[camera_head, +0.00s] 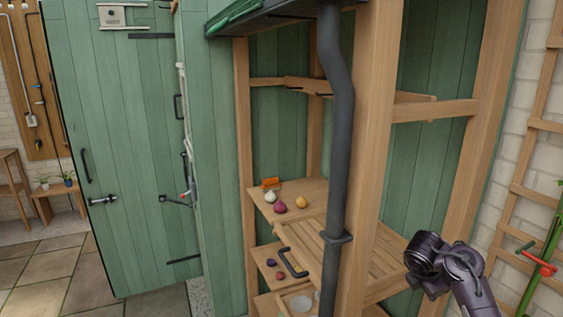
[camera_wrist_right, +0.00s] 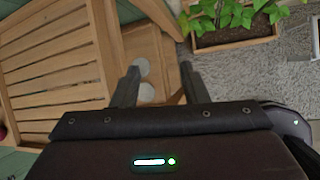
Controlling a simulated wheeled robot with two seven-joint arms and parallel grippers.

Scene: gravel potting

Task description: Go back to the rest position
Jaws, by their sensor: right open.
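My right gripper (camera_wrist_right: 158,82) shows in the right wrist view with its two dark fingers apart and nothing between them. Behind the fingers are part of a slatted wooden shelf and two pale round things (camera_wrist_right: 142,68). In the head view my right arm (camera_head: 445,262) comes in at the lower right, in front of the shelf unit's right side; its fingers cannot be made out there. My left gripper is in neither view.
A wooden shelf unit (camera_head: 372,150) with a dark drainpipe (camera_head: 338,130) stands close to my right arm. Its slatted shelf (camera_head: 312,250) is bare. Onions (camera_head: 281,207) lie on a board behind. A planter (camera_wrist_right: 235,42) stands on gravel. Paving (camera_head: 45,270) lies open at left.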

